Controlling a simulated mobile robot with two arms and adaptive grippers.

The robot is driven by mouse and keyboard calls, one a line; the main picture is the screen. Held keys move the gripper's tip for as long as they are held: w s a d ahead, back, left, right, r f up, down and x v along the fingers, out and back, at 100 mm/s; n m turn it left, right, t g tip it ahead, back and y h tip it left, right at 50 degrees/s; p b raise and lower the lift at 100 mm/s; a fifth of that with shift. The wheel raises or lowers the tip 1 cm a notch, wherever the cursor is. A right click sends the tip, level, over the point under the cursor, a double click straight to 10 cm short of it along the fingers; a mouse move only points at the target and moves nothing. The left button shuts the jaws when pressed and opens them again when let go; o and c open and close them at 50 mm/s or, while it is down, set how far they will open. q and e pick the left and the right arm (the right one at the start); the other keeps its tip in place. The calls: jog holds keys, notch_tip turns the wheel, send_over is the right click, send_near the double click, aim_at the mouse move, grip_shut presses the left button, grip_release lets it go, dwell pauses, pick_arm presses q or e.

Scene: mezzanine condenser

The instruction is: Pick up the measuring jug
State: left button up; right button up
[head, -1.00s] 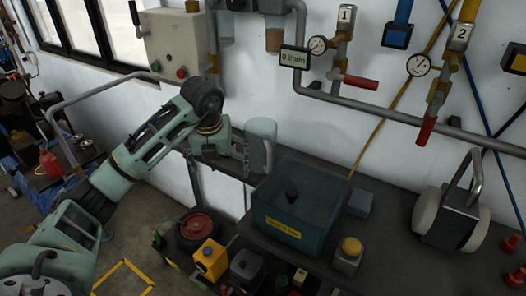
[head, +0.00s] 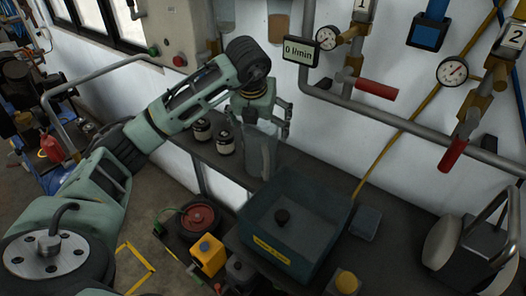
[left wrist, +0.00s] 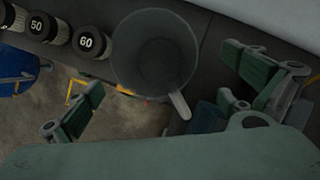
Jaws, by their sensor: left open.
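The measuring jug (head: 258,155) is a clear grey, upright vessel on the dark bench by the wall, left of the blue bin. My left gripper (head: 261,115) is open at the jug's upper part, its fingers pointing down on either side of it. In the left wrist view the jug (left wrist: 152,48) shows its round open mouth, with a pale handle pointing down and right. The open gripper (left wrist: 172,98) has one finger left of the handle and one right. I cannot tell whether either finger touches the jug. My right gripper is not in view.
The blue bin (head: 273,247) stands close at right. Pipes with red-handled valves (head: 376,88) run along the wall.

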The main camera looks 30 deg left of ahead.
pick_arm(q)
jog(key=x, duration=0.1)
jog(key=p+x, duration=0.1)
jog(key=x, duration=0.3)
jog(key=shift+s+a+p, duration=0.1)
jog(key=shift+a+p, duration=0.15)
jog(key=shift+p, duration=0.1)
jog(key=c, duration=1.8)
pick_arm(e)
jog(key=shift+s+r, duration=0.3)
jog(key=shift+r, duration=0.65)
